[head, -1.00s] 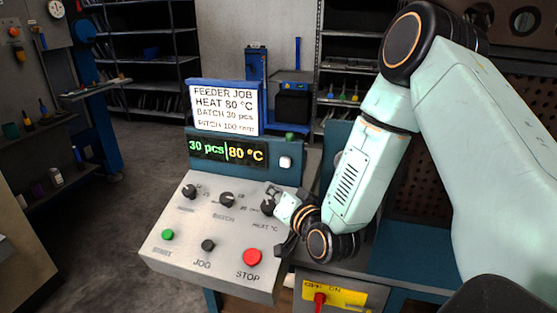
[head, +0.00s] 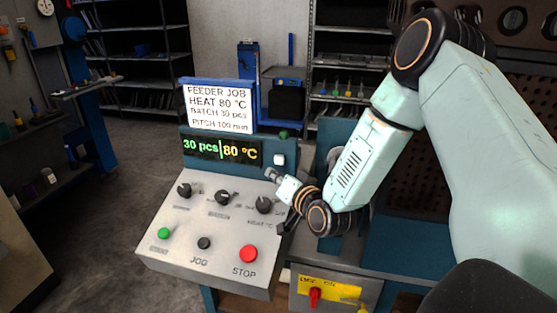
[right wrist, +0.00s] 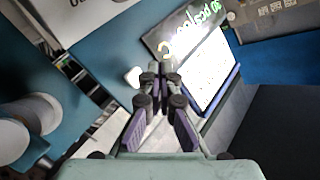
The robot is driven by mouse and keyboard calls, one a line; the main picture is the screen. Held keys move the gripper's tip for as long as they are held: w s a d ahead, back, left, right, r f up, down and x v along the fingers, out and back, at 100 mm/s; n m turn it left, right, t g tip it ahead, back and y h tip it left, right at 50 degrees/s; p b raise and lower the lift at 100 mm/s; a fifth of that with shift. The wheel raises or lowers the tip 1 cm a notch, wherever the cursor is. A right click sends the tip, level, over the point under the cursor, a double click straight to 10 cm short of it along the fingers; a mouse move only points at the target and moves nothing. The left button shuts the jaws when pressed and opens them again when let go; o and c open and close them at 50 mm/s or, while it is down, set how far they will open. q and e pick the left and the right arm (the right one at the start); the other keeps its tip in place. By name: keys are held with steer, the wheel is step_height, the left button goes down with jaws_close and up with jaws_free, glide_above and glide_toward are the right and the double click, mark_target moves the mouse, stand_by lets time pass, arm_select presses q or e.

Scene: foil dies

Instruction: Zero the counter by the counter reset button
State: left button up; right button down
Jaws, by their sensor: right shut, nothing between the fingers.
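A small white button (head: 279,160) sits on the blue panel, right of the display (head: 221,149), which reads 30 pcs and 80 °C. The button also shows in the right wrist view (right wrist: 133,77), left of the fingertips. My right gripper (head: 272,174) is shut and empty, with its tips just below and left of the button. In the right wrist view the closed fingertips (right wrist: 154,77) point toward the blue panel. I cannot tell whether they touch it, but they look apart from the button. My left gripper is not in view.
The sloped grey console (head: 180,245) carries several dark knobs, a green button (head: 163,233), a black JOG button (head: 204,243) and a red STOP button (head: 248,253). A job sheet (head: 219,107) stands above the display. A red switch (head: 314,297) is below right.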

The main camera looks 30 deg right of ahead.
mark_target(280, 159)
steer(key=shift+w+d, duration=1.05)
steer(key=shift+d, duration=0.2)
steer(key=shift+w+f, duration=0.15)
stand_by(0.4)
steer(key=shift+w+d, duration=0.25)
steer(key=shift+d, duration=0.1)
